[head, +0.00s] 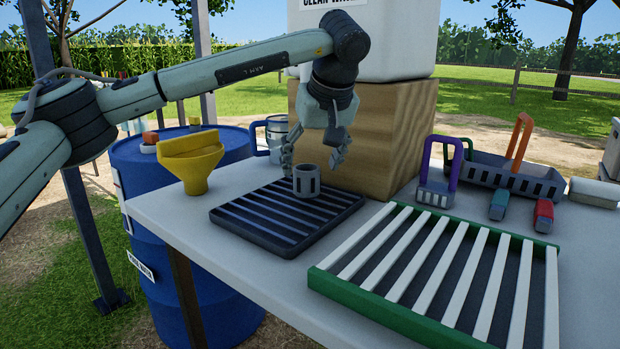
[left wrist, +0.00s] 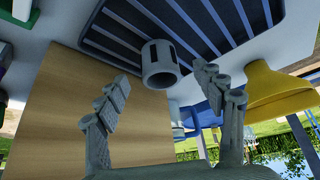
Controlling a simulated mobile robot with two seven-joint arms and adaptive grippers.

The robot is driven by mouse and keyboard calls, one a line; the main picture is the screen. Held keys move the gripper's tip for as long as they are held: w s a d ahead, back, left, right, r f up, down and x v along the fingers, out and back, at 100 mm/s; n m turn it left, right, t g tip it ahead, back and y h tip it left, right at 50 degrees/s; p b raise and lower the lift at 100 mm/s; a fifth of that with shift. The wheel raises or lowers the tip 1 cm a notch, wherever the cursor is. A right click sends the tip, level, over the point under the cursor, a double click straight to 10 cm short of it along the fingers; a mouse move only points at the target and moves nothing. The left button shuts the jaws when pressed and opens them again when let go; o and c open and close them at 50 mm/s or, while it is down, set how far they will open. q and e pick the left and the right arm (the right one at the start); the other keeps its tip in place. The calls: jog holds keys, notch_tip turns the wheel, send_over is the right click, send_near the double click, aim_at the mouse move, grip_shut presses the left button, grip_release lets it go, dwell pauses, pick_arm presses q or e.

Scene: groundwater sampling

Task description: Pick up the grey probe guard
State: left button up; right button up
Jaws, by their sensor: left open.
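The grey probe guard (head: 307,181) is a short slotted cylinder standing upright on the dark slatted rack (head: 233,224), near the rack's back edge. It also shows in the left wrist view (left wrist: 159,66), beyond the fingertips and between their lines. My left gripper (head: 315,162) points down just above and behind the guard, with its fingers apart and nothing between them. The open fingers also show in the left wrist view (left wrist: 163,84). Whether a finger touches the guard is hard to tell. My right gripper is out of view.
A yellow funnel (head: 203,170) stands left of the rack and a clear jug (head: 273,135) behind it. A wooden block (head: 385,130) under a white tank is close behind the gripper. A green-framed white rack (head: 325,284) lies right. A grey caddy (head: 485,172) stands farther right.

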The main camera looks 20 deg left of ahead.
aim_at(309, 169)
pick_arm(q)
jog(key=x, duration=0.5)
jog(key=shift+w+a+f, duration=0.2)
jog(key=shift+w+f, duration=0.05)
jog(key=shift+w, duration=0.1)
jog(key=c, duration=1.2)
